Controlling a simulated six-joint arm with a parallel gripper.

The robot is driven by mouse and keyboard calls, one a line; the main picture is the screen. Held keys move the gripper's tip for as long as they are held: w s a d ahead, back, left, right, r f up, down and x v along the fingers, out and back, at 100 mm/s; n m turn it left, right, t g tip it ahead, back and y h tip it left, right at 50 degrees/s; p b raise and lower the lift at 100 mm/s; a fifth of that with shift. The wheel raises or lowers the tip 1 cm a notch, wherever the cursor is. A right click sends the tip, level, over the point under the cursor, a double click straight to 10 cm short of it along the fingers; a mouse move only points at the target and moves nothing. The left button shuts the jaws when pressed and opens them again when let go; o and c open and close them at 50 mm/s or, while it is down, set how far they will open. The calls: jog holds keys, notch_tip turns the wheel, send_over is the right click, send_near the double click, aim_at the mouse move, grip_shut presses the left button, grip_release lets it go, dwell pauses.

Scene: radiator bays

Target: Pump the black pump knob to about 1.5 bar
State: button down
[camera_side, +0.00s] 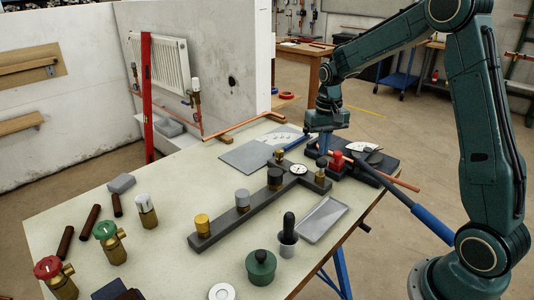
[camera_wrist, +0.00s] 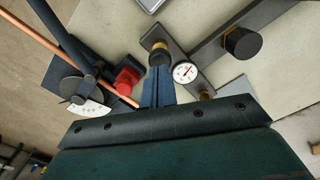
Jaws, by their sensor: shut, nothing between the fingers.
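The small black pump knob (camera_side: 322,162) tops a brass stem on the short arm of a dark manifold block. It also shows in the wrist view (camera_wrist: 159,47), just beyond the fingertips. My gripper (camera_side: 324,151) is shut and empty, pointing down over this knob.
A larger black knob (camera_side: 275,175) stands on the manifold (camera_side: 222,225). A red knob (camera_side: 337,159) and a bender with a white scale (camera_side: 363,147) stand close on the right. A grey tray (camera_side: 323,218) lies in front. Valves (camera_side: 110,242) stand at left.

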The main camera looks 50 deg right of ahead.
aim_at(322, 160)
jog(key=shift+f, duration=0.1)
jog(key=shift+f, duration=0.7)
jog(key=shift+f, duration=1.1)
jog(key=shift+r, duration=1.9)
jog(key=shift+s, duration=0.1)
jog(key=s+d+r, duration=0.3)
jog(key=s+r, duration=0.2)
jog(key=s, duration=0.3)
jog(key=shift+s, duration=0.4)
jog(key=shift+w, duration=0.1)
